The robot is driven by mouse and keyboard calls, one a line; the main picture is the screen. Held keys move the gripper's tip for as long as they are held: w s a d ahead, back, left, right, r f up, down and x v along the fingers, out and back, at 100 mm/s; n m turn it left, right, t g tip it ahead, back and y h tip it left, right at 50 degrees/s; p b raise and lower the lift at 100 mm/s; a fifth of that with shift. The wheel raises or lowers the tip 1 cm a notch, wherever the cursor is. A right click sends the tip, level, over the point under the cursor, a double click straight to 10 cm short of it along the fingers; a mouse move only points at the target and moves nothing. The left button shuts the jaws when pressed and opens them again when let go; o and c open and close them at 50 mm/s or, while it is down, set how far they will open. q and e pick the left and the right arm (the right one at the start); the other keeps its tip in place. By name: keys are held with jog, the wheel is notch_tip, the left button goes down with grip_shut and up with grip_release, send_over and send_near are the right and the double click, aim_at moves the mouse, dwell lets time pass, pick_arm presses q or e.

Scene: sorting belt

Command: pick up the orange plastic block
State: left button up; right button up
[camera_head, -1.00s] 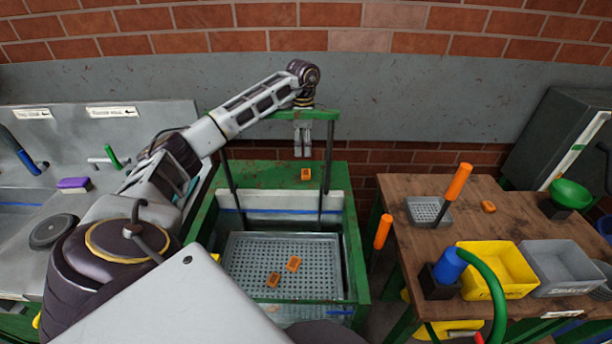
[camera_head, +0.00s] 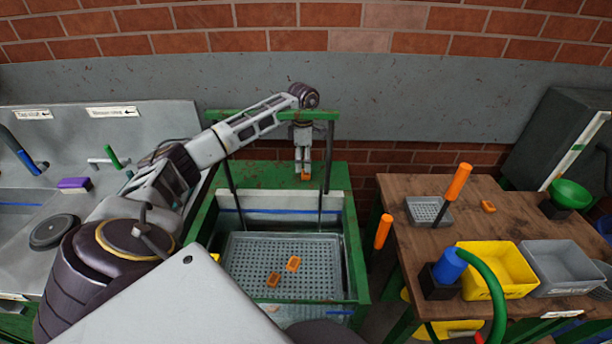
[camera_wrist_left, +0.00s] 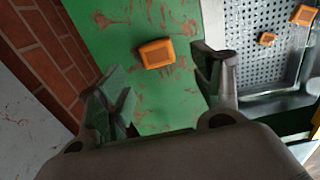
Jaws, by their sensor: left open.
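An orange plastic block (camera_head: 305,177) lies on the green ledge (camera_head: 265,172) at the back of the belt frame. My left gripper (camera_head: 302,170) is above it, pointing down, and hides part of it in the head view. In the left wrist view the block (camera_wrist_left: 156,53) lies on the worn green surface, ahead of and between the two spread fingers of my left gripper (camera_wrist_left: 165,85), touching neither. Two more orange blocks, one nearer (camera_head: 273,279) and one farther (camera_head: 293,263), lie in the perforated grey tray (camera_head: 243,250). My right gripper does not show.
A green frame bar (camera_head: 325,115) on dark posts stands around the left gripper. A wooden table (camera_head: 395,190) at the right holds another orange block (camera_head: 488,206), a yellow bin (camera_head: 497,284) and a grey bin (camera_head: 560,284). A brick wall is behind.

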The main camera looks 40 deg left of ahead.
pick_arm(q)
jog(key=shift+w+f+p, duration=0.15)
jog(key=shift+f+p, duration=0.15)
jog(key=shift+f, duration=2.3)
jog(key=c, duration=0.9)
jog(key=shift+r, duration=0.2)
jog(key=shift+c, duration=0.2)
notch_tip(320, 180, up, 10)
jog(key=shift+f, duration=0.15)
